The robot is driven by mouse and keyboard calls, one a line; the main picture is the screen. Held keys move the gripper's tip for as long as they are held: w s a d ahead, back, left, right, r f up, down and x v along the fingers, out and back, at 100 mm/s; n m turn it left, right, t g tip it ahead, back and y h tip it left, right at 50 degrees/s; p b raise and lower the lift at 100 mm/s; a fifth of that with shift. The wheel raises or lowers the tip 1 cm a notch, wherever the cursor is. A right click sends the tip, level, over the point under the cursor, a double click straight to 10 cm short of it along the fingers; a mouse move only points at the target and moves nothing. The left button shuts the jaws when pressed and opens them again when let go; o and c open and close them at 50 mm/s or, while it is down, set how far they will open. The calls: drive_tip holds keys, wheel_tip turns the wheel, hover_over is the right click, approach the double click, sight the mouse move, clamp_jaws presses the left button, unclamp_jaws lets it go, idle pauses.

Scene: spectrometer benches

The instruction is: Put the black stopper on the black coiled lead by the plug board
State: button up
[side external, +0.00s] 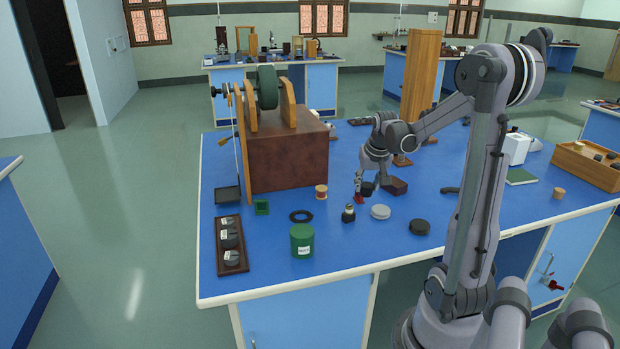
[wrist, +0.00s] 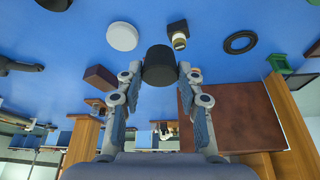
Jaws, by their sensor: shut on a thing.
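My gripper (side external: 361,193) is shut on the black stopper (wrist: 160,66), a dark cylinder held between the two fingertips (wrist: 160,75) in the wrist view. In the side view the stopper (side external: 367,188) is small and partly hidden by the fingers; its exact height over the table is hard to tell. A flat black ring (side external: 301,216), which looks like the coiled lead, lies left of my gripper with nothing on it. It also shows in the wrist view (wrist: 226,45), at upper right. A brown board (side external: 221,267) with several dark round pieces, possibly the plug board, lies at the table's left.
Between my gripper and the ring stand a small dark-based bottle (side external: 348,214) and a wooden spool (side external: 321,191). A grey disc (side external: 380,212), black disc (side external: 420,227), brown block (side external: 396,186) and green canister (side external: 302,241) are nearby. A large brown box (side external: 288,158) stands behind.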

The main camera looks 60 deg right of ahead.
drive_tip(key=w+n, duration=0.2)
drive_tip(key=w, duration=0.7)
approach(300, 212)
drive_tip(key=shift+w+d+t+y, duration=0.15)
drive_tip(key=shift+d+t+y, duration=0.15)
drive_tip(key=shift+d, duration=0.75)
drive_tip(key=shift+w+a+f, duration=0.1)
drive_tip(key=shift+w+f, duration=0.1)
drive_tip(key=shift+f, duration=2.05)
drive_tip(key=shift+f, duration=0.1)
drive_tip(key=o, duration=0.8)
drive_tip(key=shift+o, duration=0.2)
